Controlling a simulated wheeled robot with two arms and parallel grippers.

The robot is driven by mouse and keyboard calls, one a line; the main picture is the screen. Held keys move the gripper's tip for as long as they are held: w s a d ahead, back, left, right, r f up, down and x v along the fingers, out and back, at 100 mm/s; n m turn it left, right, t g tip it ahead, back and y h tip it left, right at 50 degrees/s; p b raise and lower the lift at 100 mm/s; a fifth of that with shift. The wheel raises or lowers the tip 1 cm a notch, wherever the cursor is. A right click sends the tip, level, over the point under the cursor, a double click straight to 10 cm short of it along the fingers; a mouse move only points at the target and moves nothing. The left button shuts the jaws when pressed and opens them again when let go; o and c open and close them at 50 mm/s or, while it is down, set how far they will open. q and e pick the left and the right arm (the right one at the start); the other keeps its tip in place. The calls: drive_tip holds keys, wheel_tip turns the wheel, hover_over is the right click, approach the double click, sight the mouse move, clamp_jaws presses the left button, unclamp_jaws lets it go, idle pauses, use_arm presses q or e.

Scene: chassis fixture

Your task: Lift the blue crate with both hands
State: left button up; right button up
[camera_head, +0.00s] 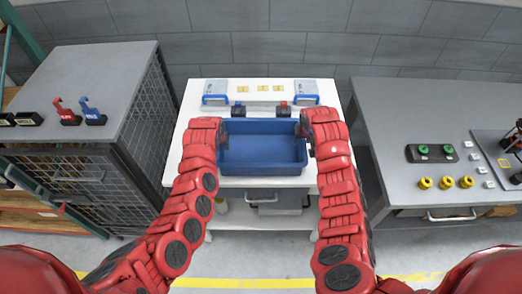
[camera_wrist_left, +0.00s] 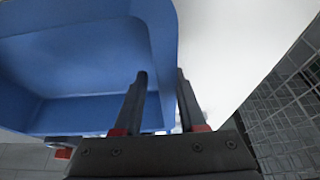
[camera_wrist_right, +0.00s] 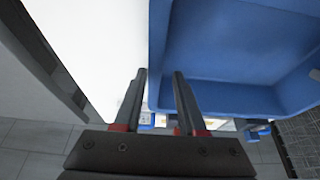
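The blue crate (camera_head: 262,168) sits upright on a white table, between my two arms, and its inside looks empty. My left gripper (camera_head: 221,132) is at the crate's left side. In the left wrist view, its two fingers are apart, one on each side of the crate's side wall (camera_wrist_left: 158,45). My right gripper (camera_head: 303,130) is at the right side. In the right wrist view, its fingers (camera_wrist_right: 160,75) are also apart, with the crate's wall (camera_wrist_right: 158,35) between them. I cannot tell whether the fingers touch the wall.
The white table (camera_head: 190,120) carries small blue-and-grey devices (camera_head: 215,92) and yellow labels behind the crate. A grey wire-sided cabinet (camera_head: 95,80) stands at the left. A grey bench (camera_head: 410,110) with green and yellow parts stands at the right.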

sight(224, 150)
use_arm(q)
drive_tip(key=shift+x, duration=1)
use_arm(e)
drive_tip(key=shift+x, duration=0.95)
use_arm(q)
drive_tip(key=shift+w+f, duration=0.3)
drive_tip(key=shift+f, duration=0.4)
use_arm(e)
drive_tip(key=shift+x, duration=0.8)
use_arm(q)
drive_tip(key=shift+f, duration=0.25)
use_arm(e)
drive_tip(key=shift+w+f, duration=0.1)
drive_tip(key=shift+f, duration=0.1)
use_arm(q)
clamp_jaws()
use_arm(e)
clamp_jaws()
use_arm(q)
drive_tip(key=shift+r, duration=0.1)
